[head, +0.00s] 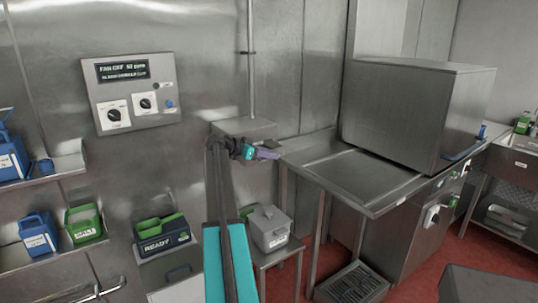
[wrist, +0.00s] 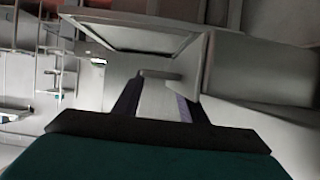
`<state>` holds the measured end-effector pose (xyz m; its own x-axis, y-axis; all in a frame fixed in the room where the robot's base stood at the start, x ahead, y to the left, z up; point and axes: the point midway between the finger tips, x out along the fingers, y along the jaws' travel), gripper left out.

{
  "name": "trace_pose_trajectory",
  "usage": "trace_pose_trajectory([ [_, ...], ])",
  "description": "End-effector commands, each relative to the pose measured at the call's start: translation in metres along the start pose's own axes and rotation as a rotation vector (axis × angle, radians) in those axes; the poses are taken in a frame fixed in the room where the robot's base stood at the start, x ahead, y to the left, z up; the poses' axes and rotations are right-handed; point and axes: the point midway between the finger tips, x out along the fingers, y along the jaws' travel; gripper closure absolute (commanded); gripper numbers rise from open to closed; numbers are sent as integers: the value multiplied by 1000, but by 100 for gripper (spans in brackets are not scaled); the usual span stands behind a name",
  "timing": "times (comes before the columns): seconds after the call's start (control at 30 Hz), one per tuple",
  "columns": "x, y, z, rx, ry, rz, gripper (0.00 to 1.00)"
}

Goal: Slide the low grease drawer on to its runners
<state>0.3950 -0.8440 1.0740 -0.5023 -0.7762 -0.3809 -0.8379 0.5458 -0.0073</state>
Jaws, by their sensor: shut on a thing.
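My gripper (wrist: 160,103) is shut on a pale grey piece (wrist: 160,95) that shows between its two dark fingers in the wrist view. I take this piece for part of the grease drawer, but its full shape cannot be told. A short grey bar (wrist: 158,75) lies across just beyond the fingertips. In the head view my gripper (head: 262,152) is at the front of a small steel box (head: 240,128) on the wall, below a vertical pipe. Whether it touches the box cannot be told. The runners cannot be made out.
A steel drain table (head: 345,170) and a large steel hood (head: 415,110) stand to the right. A lidded grey container (head: 268,228) sits on a low stand below my gripper. Shelves with blue and green containers (head: 84,222) are at left. Red floor (head: 400,270) shows between.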

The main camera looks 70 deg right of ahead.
Motion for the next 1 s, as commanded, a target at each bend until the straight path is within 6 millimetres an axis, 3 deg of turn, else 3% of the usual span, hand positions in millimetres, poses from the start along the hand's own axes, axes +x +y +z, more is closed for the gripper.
trace_pose_trajectory([
  [0.83,-1,-48,0,2,2,-2,99],
  [1.0,-2,-47,-1,2,3,-3,99],
])
